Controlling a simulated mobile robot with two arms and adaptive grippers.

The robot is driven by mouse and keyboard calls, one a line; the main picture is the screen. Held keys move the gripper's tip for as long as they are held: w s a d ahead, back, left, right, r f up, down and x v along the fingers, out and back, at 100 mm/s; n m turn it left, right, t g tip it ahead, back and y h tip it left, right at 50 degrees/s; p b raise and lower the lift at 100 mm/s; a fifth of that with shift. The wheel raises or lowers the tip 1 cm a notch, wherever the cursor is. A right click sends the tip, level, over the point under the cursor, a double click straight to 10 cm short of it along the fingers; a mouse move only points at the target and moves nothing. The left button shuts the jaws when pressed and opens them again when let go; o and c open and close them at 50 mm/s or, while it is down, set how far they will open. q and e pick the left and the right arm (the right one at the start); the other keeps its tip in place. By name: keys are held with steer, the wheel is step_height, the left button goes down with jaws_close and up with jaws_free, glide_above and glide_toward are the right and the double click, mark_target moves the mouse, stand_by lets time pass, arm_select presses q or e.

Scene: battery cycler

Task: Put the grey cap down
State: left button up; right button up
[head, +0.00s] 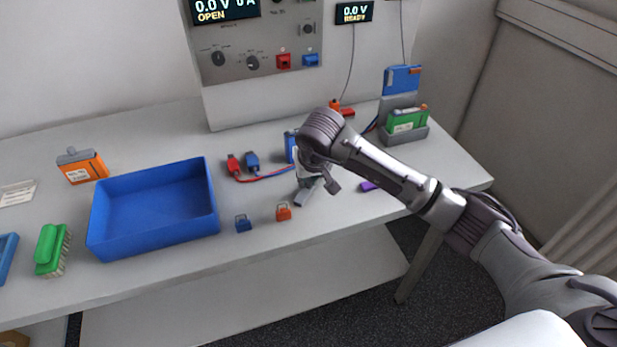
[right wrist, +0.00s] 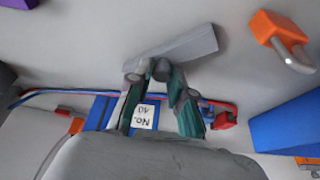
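The grey cap (head: 305,195) is a flat grey bar at the front of the bench, below my right wrist in the head view. In the right wrist view the grey cap (right wrist: 182,52) lies slantwise at my fingertips. My right gripper (right wrist: 148,72) has its fingertips drawn close together at the cap's near edge and looks shut on it; the fingers hide the contact. In the head view my right gripper (head: 318,182) points down, partly hidden by its own wrist. Whether the cap touches the bench is unclear. My left gripper is not in view.
A blue battery (head: 290,147) marked No. 10 (right wrist: 145,116) stands behind the gripper, beside red and blue clips (head: 243,162). Blue and orange padlocks (head: 283,212) sit at the front left, near a blue bin (head: 152,241). A green battery (head: 408,118) stands at the right.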

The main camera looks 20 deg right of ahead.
steer(key=shift+o, duration=1.4)
steer(key=shift+r, duration=0.1)
steer(key=shift+r, duration=0.25)
steer(key=b+v, duration=0.1)
steer(key=v, duration=1)
steer(key=shift+s+r, duration=0.25)
